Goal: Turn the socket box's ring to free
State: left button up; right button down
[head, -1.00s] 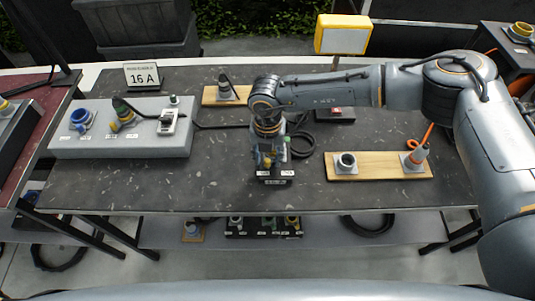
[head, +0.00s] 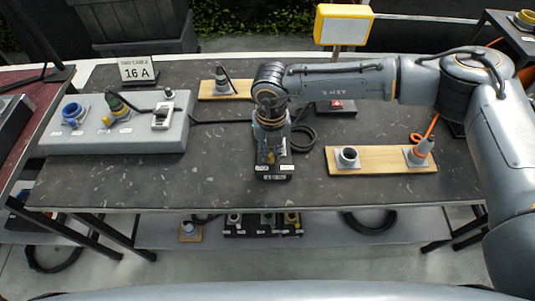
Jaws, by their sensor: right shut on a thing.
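The socket box (head: 275,178) is a small black box with white labels on its front, near the front middle of the dark table. My right gripper (head: 268,157) points down over it and is shut on the socket box's ring. The fingers and wrist hide most of the ring and the top of the box, so I cannot read where the ring stands. Small yellow and blue parts show at the fingertips. My left gripper is not in view.
A grey block (head: 60,143) with several sockets and plugs stands at the left. A wooden board (head: 380,160) with a grey socket and an orange-tipped plug lies at the right. Black cable loops lie behind my right gripper. A "16 A" sign (head: 138,71) stands at the back left.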

jog(key=n+b, duration=0.1)
jog(key=b, duration=0.1)
jog(key=d+n+b, duration=0.1)
jog(key=n+b, duration=0.1)
jog(key=d+n+b, duration=0.1)
jog(key=n+b, duration=0.1)
jog(key=shift+w+d+f, duration=0.1)
jog(key=shift+f, duration=0.15)
jog(key=shift+w+d+r+n+b, duration=0.15)
jog(key=shift+d+n+b, duration=0.1)
jog(key=shift+n+b, duration=0.4)
jog(key=shift+s+d+r+n+b, duration=0.1)
jog(key=shift+d+n+b, duration=0.1)
jog(key=shift+n+b, duration=0.4)
jog(key=c, duration=1.3)
grip_release()
jog(key=shift+r, duration=0.1)
notch_tip(320, 180, up, 12)
